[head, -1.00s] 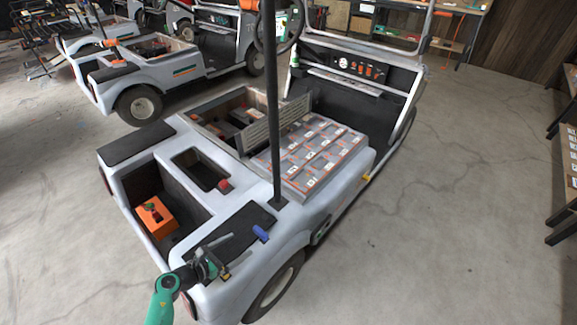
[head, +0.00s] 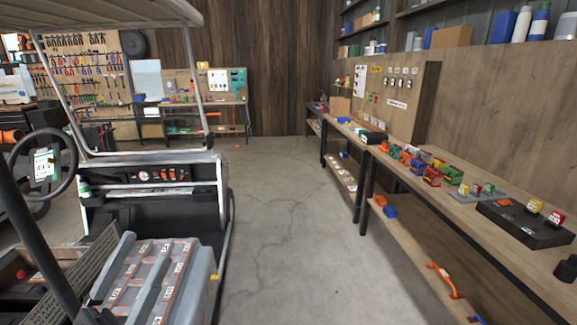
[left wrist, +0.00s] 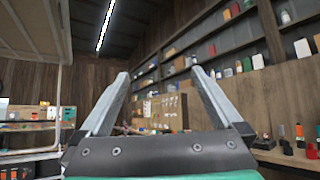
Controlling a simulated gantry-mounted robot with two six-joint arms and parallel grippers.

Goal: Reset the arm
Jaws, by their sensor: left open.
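My left gripper (left wrist: 160,73) shows in the left wrist view with its two grey fingers spread apart. Nothing is between them. The fingers point up toward the wood wall and shelves. I cannot make out the left gripper in the head view. My right gripper is in neither view. The cart (head: 154,215) stands at the left of the head view, with its roof (head: 110,14) overhead and its grey battery block (head: 150,278) at the bottom.
A long workbench (head: 440,215) with several small coloured parts runs along the right wall. Shelves (head: 460,12) with bottles and boxes hang above it. The concrete floor (head: 280,235) between cart and bench is clear. A roof edge (left wrist: 30,40) shows at upper left in the wrist view.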

